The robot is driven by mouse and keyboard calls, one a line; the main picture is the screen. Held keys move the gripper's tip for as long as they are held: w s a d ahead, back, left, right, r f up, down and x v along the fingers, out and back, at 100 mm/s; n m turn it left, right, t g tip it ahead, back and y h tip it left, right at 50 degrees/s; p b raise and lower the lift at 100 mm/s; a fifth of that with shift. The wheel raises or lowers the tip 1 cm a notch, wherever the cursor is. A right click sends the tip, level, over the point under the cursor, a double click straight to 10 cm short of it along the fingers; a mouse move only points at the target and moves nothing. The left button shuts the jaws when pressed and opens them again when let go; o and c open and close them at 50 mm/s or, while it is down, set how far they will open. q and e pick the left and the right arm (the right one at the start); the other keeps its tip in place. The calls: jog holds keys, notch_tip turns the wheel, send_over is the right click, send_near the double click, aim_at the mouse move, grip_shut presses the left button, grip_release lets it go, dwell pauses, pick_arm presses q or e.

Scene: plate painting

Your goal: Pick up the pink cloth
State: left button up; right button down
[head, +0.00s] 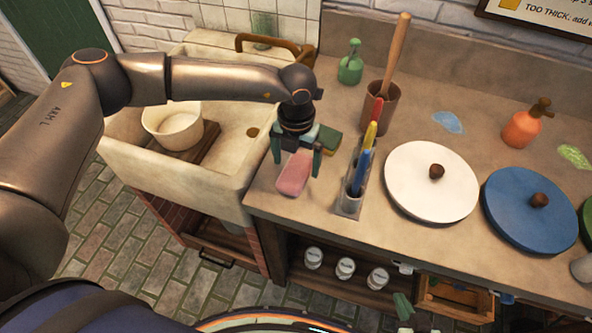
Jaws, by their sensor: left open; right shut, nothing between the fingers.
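The pink cloth (293,174) lies on the counter near its front left corner, as a rounded, elongated piece. My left gripper (297,163) points down over it and is open. Its green fingers are spread on either side of the cloth's far part. The far end of the cloth is hidden under the gripper, and I cannot tell whether the fingers touch it. My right gripper (403,306) shows only as small green fingertips low in the view, in front of the cabinet. It is shut and empty.
A green and yellow sponge (329,140) lies just right of my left gripper. White (405,190) and blue (515,220) discs lie farther right. A sink (225,125) with a bowl (170,127) is left.

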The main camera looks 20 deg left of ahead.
aim_at(296, 169)
pick_arm(q)
jog(key=shift+w+a+f, duration=0.1)
jog(key=shift+w+f, duration=0.1)
jog(key=shift+f, duration=1.65)
jog(key=c, duration=1.2)
jog(key=shift+c, duration=0.2)
notch_tip(296, 169, up, 10)
jog(key=shift+r+b, duration=0.1)
jog(key=shift+b, duration=0.25)
jog(key=o, duration=0.8)
jog(key=c, duration=0.6)
